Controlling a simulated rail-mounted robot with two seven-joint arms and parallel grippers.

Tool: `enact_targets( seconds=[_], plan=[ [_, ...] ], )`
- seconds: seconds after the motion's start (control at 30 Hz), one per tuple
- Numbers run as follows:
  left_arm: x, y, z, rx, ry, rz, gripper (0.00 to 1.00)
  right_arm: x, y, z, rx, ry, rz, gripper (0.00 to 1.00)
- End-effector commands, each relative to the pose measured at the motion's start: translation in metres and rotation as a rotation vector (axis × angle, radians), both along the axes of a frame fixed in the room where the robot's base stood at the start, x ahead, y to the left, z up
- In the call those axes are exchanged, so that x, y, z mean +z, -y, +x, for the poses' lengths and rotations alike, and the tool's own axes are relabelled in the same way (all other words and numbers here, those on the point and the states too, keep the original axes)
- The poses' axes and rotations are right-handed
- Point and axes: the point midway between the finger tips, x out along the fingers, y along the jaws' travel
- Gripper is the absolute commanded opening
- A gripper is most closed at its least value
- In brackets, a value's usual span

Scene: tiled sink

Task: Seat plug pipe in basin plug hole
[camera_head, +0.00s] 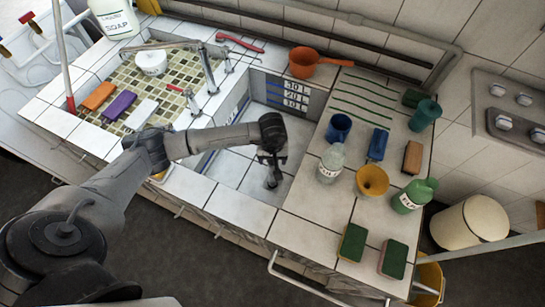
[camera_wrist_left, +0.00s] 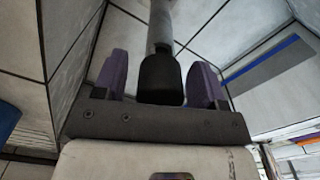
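The plug pipe (camera_head: 272,179) is a slim dark upright piece low in the basin (camera_head: 233,168), directly below my left gripper (camera_head: 271,158). In the left wrist view the plug pipe (camera_wrist_left: 160,75) has a black near end and a grey shaft running away. It lies between the two purple fingers of my left gripper (camera_wrist_left: 160,70), which stand apart with a narrow gap visible beside the pipe. The plug hole is hidden, and I cannot tell whether the pipe is in it. My right gripper is not in view.
The basin's back wall carries a level scale (camera_head: 293,95). An orange scoop (camera_head: 303,62) lies behind the basin. A faucet (camera_head: 207,70) stands left.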

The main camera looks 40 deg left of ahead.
Motion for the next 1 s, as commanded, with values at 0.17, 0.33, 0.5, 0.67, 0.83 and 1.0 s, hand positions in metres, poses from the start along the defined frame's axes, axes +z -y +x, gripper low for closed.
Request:
enact_targets(
  seconds=[0.17, 0.33, 0.5, 0.67, 0.83, 1.0],
  plan=[
    [0.0, 0.0, 0.0, 0.0, -0.001, -0.001, 0.65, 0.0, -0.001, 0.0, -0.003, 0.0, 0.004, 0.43],
    [0.006, 0.0, 0.0, 0.0, -0.001, -0.001, 0.65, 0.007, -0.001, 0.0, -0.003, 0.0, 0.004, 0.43],
    [0.029, -0.001, 0.001, -0.002, 0.006, 0.001, 0.65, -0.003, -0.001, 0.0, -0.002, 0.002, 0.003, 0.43],
    [0.06, 0.0, 0.001, -0.002, 0.006, 0.001, 0.65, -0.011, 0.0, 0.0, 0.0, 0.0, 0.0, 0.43],
    [0.089, 0.0, 0.001, -0.002, 0.004, 0.0, 0.65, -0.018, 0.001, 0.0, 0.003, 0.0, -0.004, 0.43],
    [0.11, 0.0, 0.001, 0.0, 0.003, 0.0, 0.65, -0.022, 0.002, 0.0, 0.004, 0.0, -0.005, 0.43]
  ],
)
